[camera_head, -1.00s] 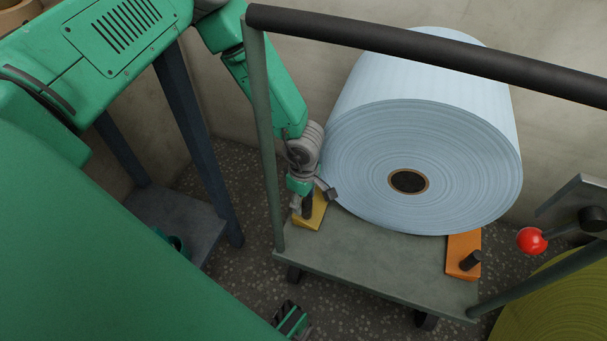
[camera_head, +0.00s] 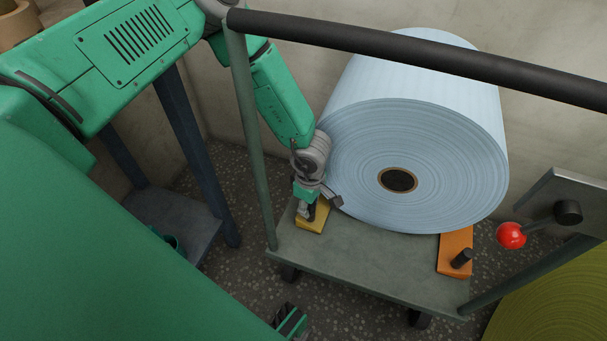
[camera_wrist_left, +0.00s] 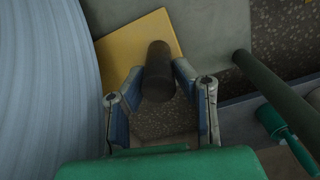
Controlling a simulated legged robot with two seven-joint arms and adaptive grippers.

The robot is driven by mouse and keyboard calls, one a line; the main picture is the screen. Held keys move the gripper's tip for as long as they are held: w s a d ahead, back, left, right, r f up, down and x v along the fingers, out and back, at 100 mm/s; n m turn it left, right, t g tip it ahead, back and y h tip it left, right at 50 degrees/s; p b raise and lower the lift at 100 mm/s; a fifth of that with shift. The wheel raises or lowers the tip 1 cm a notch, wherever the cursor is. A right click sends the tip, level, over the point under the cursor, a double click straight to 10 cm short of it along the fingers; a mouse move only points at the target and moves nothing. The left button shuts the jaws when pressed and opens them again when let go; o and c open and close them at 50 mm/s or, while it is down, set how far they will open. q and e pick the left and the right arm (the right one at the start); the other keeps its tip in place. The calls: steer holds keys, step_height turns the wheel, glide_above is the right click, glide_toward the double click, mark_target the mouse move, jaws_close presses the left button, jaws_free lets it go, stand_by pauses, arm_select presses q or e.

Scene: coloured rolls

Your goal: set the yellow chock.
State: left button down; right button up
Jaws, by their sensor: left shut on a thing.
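The yellow chock (camera_head: 313,222) lies on the trolley deck (camera_head: 345,262), at the lower left of the big pale blue roll (camera_head: 415,165). My left gripper (camera_head: 308,207) comes down over it and is shut on its dark upright peg. In the left wrist view the peg (camera_wrist_left: 158,65) stands between the fingers (camera_wrist_left: 160,88), and the yellow plate (camera_wrist_left: 125,45) shows behind it. One corner of the plate reaches the edge of the roll (camera_wrist_left: 45,90) in that view; I cannot tell if they touch.
An orange chock (camera_head: 453,252) with a dark peg lies at the roll's right side. A black handle bar (camera_head: 420,50) and posts frame the trolley. A red-knobbed lever (camera_head: 511,235) and an olive roll (camera_head: 560,300) are at the right. A dark stand (camera_head: 180,220) is at the left.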

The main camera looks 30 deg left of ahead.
mark_target(321, 223)
arm_select(q)
steer(key=d, duration=0.2)
steer(key=w+d, duration=0.1)
steer(key=d, duration=0.1)
steer(key=shift+d+r, duration=0.2)
steer(key=shift+a+f, duration=0.1)
steer(key=shift+a, duration=0.3)
steer(key=c, duration=1.3)
jaws_free()
steer(key=shift+a, duration=0.1)
steer(key=shift+c, duration=0.2)
steer(key=shift+o, duration=0.2)
steer(key=shift+d, duration=0.45)
step_height(321, 223, up, 12)
steer(key=shift+a, duration=0.15)
